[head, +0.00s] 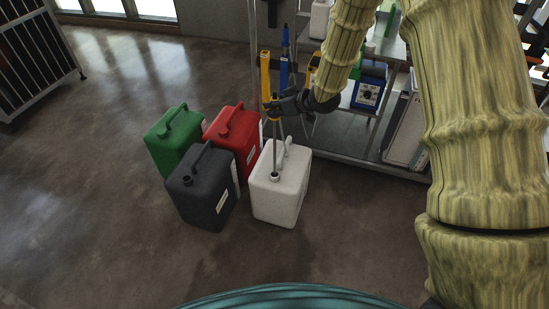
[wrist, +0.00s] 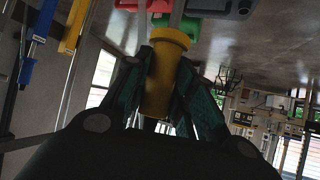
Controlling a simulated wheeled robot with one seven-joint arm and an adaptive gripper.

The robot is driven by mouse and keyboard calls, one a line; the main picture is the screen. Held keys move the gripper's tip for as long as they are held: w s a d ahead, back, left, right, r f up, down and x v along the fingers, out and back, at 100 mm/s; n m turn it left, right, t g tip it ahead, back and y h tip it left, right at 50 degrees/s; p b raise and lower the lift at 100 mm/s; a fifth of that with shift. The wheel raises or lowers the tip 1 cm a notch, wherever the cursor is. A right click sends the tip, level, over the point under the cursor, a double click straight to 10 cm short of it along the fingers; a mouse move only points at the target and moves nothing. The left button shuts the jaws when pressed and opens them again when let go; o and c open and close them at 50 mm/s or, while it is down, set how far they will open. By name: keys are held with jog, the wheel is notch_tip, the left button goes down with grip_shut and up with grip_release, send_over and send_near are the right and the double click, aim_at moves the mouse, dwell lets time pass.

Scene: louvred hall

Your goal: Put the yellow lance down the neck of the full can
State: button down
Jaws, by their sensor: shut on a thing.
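My gripper (head: 273,108) is shut on the yellow lance, whose yellow grip (wrist: 163,80) sits between the fingers in the wrist view. Its thin metal tube (head: 277,145) points down, near upright, over the white can (head: 279,195). The tube's lower end meets the white can's neck (head: 274,176) in the picture; I cannot tell whether it is inside or just above or in front. A red can (head: 232,138), a green can (head: 170,140) and a dark grey can (head: 204,195) stand close by. I cannot see which can is full.
Another yellow-handled tool (head: 265,72) and a blue-handled tool (head: 285,48) stand upright behind my gripper. A metal shelf unit (head: 360,152) with a blue device (head: 368,92) stands behind the white can. A barred cage (head: 35,55) is at far left. The floor left and in front is clear.

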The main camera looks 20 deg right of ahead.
notch_tip(320, 180, up, 14)
jog(key=p, duration=1.1)
jog(key=shift+f, duration=0.2)
